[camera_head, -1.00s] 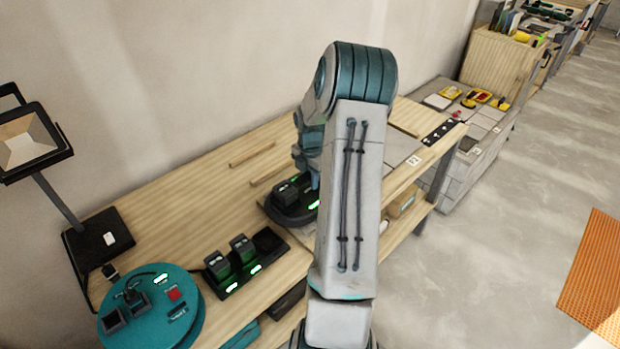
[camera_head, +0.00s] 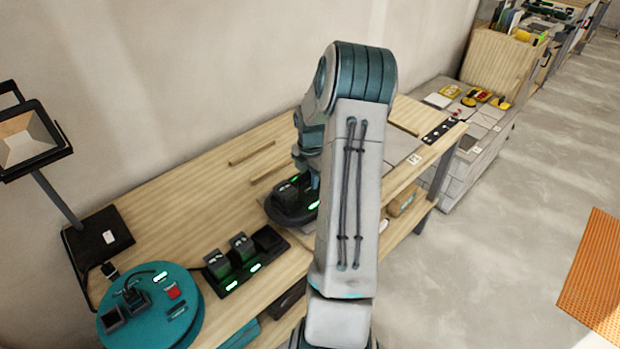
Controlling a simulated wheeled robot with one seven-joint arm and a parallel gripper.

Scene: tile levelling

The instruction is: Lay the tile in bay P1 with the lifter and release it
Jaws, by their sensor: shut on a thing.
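The lifter (camera_head: 284,211) is a dark round device with a battery block on top and green lights. It sits low over the workbench, left of my arm, which hides its right part. My gripper (camera_head: 314,181) is mostly hidden behind my own forearm; the small part that shows comes down onto the lifter, and it is shut on it. Grey slabs (camera_head: 402,144) lie right of my arm, near a small white label (camera_head: 414,159).
A teal round device (camera_head: 190,330) and a charger with batteries (camera_head: 232,285) stand at the front left. A work lamp (camera_head: 100,238) stands at the far left. Two thin wooden strips (camera_head: 251,153) lie behind the lifter. A stepped grey block stand (camera_head: 462,180) lies beyond the bench's right end.

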